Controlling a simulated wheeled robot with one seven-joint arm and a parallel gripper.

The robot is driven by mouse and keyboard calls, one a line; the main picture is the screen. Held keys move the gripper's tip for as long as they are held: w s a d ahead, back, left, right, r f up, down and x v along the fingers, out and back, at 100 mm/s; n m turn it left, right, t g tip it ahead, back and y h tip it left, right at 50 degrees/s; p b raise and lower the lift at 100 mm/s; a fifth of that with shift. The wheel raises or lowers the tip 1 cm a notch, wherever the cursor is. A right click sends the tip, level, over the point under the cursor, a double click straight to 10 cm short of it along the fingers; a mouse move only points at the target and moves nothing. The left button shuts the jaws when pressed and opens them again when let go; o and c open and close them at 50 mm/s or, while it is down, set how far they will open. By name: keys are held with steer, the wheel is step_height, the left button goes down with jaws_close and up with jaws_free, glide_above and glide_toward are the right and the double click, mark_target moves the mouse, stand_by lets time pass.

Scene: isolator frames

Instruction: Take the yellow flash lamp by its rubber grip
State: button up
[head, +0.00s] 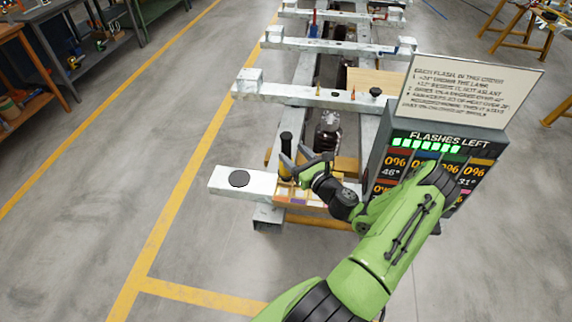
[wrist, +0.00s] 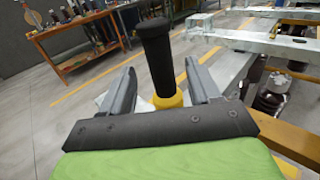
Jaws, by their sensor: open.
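The yellow flash lamp stands upright on the near end of the metal frame, with its black rubber grip (head: 286,144) pointing up. In the wrist view the black grip (wrist: 157,58) rises between my gripper's fingers, with the lamp's yellow collar (wrist: 167,101) below it. My gripper (wrist: 160,90) is open, one finger on each side of the lamp, with a gap showing on both sides. In the head view my gripper (head: 291,165) is at the lamp and hides part of its lower body. I cannot tell how far the grip lies inside the jaws.
A dark ribbed insulator (head: 327,132) is behind the gripper. Open floor lies left.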

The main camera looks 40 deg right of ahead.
mark_target(289, 149)
steer(key=w, duration=0.4)
steer(key=shift+w+d, duration=0.35)
steer(key=shift+s+r, duration=0.1)
steer(key=shift+c, duration=0.4)
jaws_close()
stand_by(0.4)
steer(key=shift+r, duration=0.1)
